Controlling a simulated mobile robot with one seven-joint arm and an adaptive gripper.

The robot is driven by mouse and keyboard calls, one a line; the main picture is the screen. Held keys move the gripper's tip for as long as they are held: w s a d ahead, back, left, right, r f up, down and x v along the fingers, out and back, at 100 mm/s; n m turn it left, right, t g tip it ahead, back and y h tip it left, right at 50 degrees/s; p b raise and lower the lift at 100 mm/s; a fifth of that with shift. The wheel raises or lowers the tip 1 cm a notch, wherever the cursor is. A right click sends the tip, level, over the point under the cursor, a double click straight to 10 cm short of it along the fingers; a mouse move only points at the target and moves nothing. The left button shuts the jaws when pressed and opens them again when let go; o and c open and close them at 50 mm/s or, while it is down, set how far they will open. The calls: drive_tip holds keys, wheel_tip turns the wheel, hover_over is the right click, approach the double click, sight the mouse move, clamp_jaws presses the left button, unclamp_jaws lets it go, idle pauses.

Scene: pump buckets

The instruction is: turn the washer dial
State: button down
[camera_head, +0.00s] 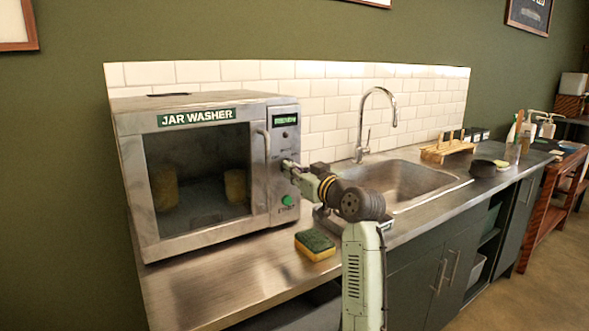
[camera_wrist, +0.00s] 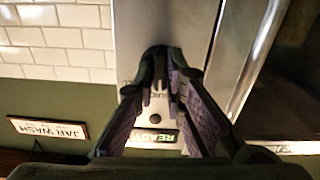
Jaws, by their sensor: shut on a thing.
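The jar washer (camera_head: 131,190) is a steel box on the counter with a dark glass door and a control panel on its right side. The panel has a lit green display (camera_head: 286,120) and a green button (camera_head: 287,200). My gripper (camera_head: 289,166) reaches the middle of the panel from the right, between display and button. In the wrist view, my gripper (camera_wrist: 160,62) has its fingertips together on the dark dial against the metal panel. The fingers hide most of the dial, so its angle cannot be told. The display (camera_wrist: 155,137) shows there between the fingers, reading "READY".
A door handle (camera_head: 265,172) stands just left of the panel. A yellow-green sponge (camera_head: 315,245) lies on the counter below. A sink (camera_head: 400,184) with a tall faucet (camera_head: 361,125) lies to the right. The front left counter is clear.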

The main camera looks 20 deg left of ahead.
drive_tip(key=shift+m, duration=0.4)
drive_tip(key=c, duration=1.7)
unclamp_jaws()
drive_tip(key=shift+o, duration=0.2)
drive_tip(key=v, duration=1.2)
